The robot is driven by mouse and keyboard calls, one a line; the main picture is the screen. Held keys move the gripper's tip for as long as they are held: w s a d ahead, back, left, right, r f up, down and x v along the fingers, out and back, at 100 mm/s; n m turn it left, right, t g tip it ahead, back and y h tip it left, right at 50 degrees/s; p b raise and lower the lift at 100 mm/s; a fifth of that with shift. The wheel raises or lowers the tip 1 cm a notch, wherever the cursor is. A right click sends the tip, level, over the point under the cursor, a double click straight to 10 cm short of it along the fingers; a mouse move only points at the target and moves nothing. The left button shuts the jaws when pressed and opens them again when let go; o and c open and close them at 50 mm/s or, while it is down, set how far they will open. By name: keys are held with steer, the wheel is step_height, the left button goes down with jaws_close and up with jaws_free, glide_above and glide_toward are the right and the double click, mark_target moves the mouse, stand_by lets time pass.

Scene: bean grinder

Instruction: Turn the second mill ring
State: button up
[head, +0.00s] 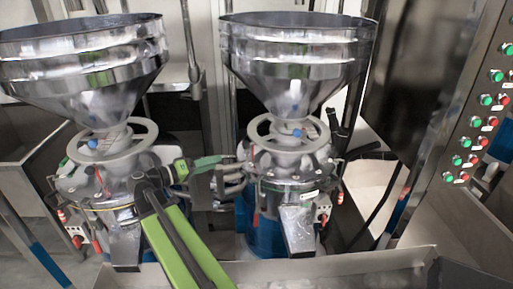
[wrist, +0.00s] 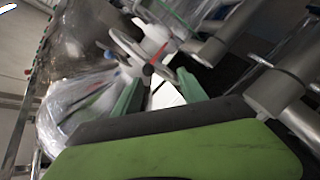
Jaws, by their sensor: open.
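Two mills show in the head view, each with a pale ring under a metal hopper. The right ring (head: 290,150) and the left ring (head: 152,135) each have a blue knob near them. I take the right one as the second. My green gripper (head: 222,159) is between the mills, its tip left of and a little below the right ring, apparently short of it. In the wrist view my gripper (wrist: 158,82) is open and empty between its green fingers. A pale spoked ring (wrist: 125,42) with a red mark lies beyond the fingertips; contact cannot be told.
Shiny hoppers stand above both rings, the right one (head: 290,50) and the left one (head: 85,60). A panel of green and red buttons (head: 480,120) is at the right. A metal trough edge (head: 340,265) runs along the front. Pipes crowd the space between the mills.

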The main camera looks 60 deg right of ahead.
mark_target(256, 140)
steer(key=shift+m+g+h, duration=0.4)
steer(key=shift+g+h, duration=0.1)
steer(key=x, duration=0.6)
steer(key=r+x, duration=0.1)
steer(key=x, duration=0.5)
steer(key=r+x, duration=0.1)
steer(key=x, duration=0.6)
steer(key=shift+a, duration=0.1)
jaws_close()
